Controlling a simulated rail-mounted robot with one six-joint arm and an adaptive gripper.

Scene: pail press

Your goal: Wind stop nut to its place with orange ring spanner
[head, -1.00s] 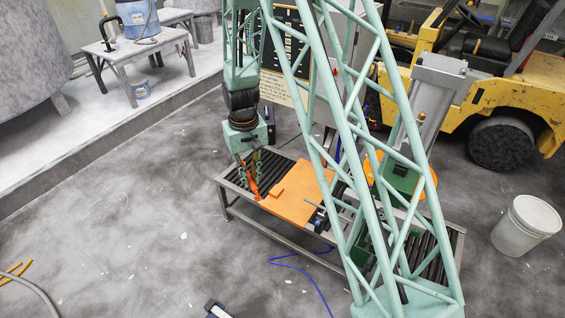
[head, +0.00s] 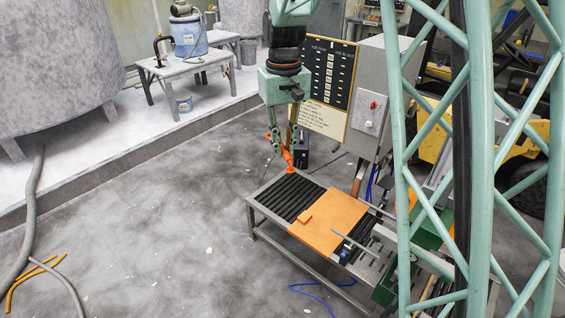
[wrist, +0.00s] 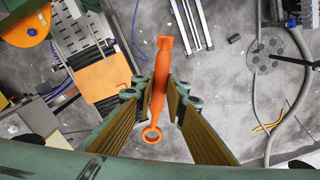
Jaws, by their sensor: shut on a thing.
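My gripper (head: 282,138) is shut on the orange ring spanner (head: 287,158), which hangs near the far end of the roller table. In the wrist view the spanner (wrist: 161,70) lies between the fingers of my gripper (wrist: 156,98), its ring end near me and its other end pointing away. The press (head: 425,235) stands at the right end of the table, partly hidden behind my lattice arm. I cannot make out the stop nut.
The roller table (head: 292,195) carries an orange board (head: 328,222). A grey control cabinet (head: 372,85) and a black panel (head: 328,70) stand behind it. A blue cable (head: 325,292) lies on the floor. Open floor is to the left.

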